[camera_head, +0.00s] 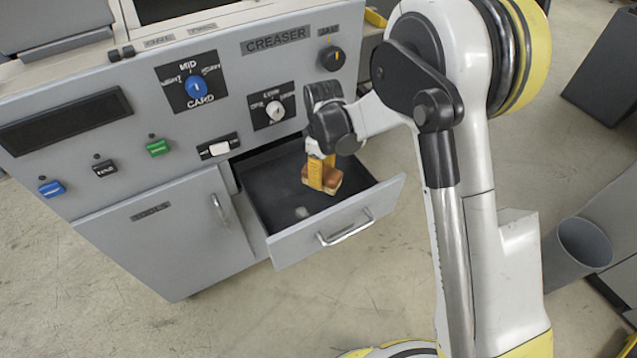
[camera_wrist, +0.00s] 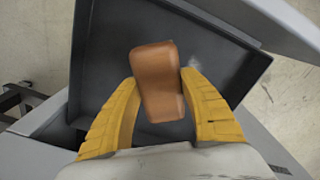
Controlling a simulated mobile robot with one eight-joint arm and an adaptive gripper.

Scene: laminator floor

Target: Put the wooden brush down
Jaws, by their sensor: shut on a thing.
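The wooden brush (camera_head: 334,183) shows as a small brown block with a paler lower edge. In the wrist view, the brush's brown back (camera_wrist: 157,80) sits between two yellow fingers. My gripper (camera_head: 322,178) is shut on the brush, pointing down over the open drawer (camera_head: 388,196). The drawer is dark inside, with a grey front and a metal handle. It also shows in the wrist view (camera_wrist: 105,55). I cannot tell whether the brush touches the drawer floor. Its underside is hidden in the wrist view.
The grey creaser panel (camera_head: 230,70) with knobs and buttons rises behind the drawer. A shut tools door (camera_head: 170,230) is to its left. A grey bin (camera_head: 577,255) stands at right. A small pale spot (camera_head: 302,212) shows on the drawer floor, which is otherwise largely clear.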

